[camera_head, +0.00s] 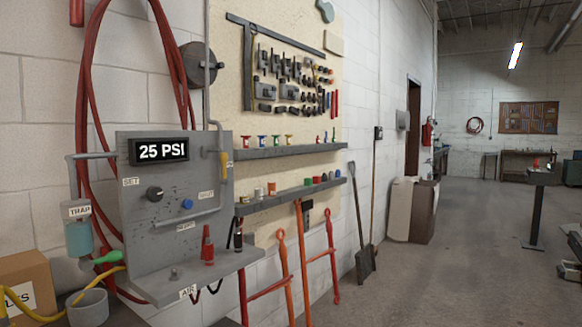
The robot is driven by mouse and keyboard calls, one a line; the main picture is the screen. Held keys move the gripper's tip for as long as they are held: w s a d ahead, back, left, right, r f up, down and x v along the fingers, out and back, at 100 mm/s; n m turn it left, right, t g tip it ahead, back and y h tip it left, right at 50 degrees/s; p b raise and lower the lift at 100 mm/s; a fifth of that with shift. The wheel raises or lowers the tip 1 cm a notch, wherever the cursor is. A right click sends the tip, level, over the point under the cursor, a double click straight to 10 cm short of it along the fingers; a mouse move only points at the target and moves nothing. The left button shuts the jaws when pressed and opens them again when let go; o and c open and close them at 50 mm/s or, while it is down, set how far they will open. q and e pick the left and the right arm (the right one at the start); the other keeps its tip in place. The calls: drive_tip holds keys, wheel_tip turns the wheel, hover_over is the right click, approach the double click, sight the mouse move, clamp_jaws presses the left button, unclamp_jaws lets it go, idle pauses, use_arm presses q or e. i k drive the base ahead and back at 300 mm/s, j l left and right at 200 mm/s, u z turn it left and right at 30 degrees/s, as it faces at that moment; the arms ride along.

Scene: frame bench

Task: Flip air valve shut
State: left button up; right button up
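A grey air panel (150,210) stands against the wall at the left, its display (160,150) reading 25 PSI. A yellow lever (223,164) hangs down on the pipe at the panel's right edge, with a small tag beside it. A small metal fitting (174,273) sits on the panel's shelf, above a label on the front edge that seems to read AIR (187,292). No part in view is plainly marked as the air valve, so I cannot tell for sure which it is. Neither of my grippers is in view.
A black knob (155,194), a blue knob (187,204) and red tool (207,245) are on the panel. A trap bottle (78,238), green nozzle (100,260) and grey cup (88,308) are at the left. Red hoses hang behind. Open floor (450,260) lies right.

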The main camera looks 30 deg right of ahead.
sight(224, 156)
drive_tip(key=z, duration=1.05)
drive_tip(key=i+l, duration=0.1)
drive_tip(key=l, duration=0.2)
drive_tip(key=l+z, duration=0.1)
drive_tip(key=l, duration=0.2)
drive_tip(key=i+l, duration=0.15)
drive_tip(key=i+l+z, duration=0.15)
drive_tip(key=i+l, duration=0.15)
drive_tip(key=l, duration=0.15)
drive_tip(key=i+l+z, duration=0.2)
drive_tip(key=l, duration=0.25)
drive_tip(key=i+l, duration=0.15)
drive_tip(key=i, duration=0.3)
drive_tip(key=i+l, duration=0.15)
drive_tip(key=i, duration=0.25)
drive_tip(key=i+l, duration=0.15)
drive_tip(key=i, duration=0.3)
drive_tip(key=i+j+u, duration=0.1)
drive_tip(key=i+u, duration=0.35)
drive_tip(key=i+l+u, duration=0.15)
drive_tip(key=i+u, duration=0.25)
drive_tip(key=i, duration=0.2)
drive_tip(key=i+u, duration=0.5)
drive_tip(key=i+l+u, duration=0.2)
drive_tip(key=i+u, duration=0.25)
drive_tip(key=i, duration=0.1)
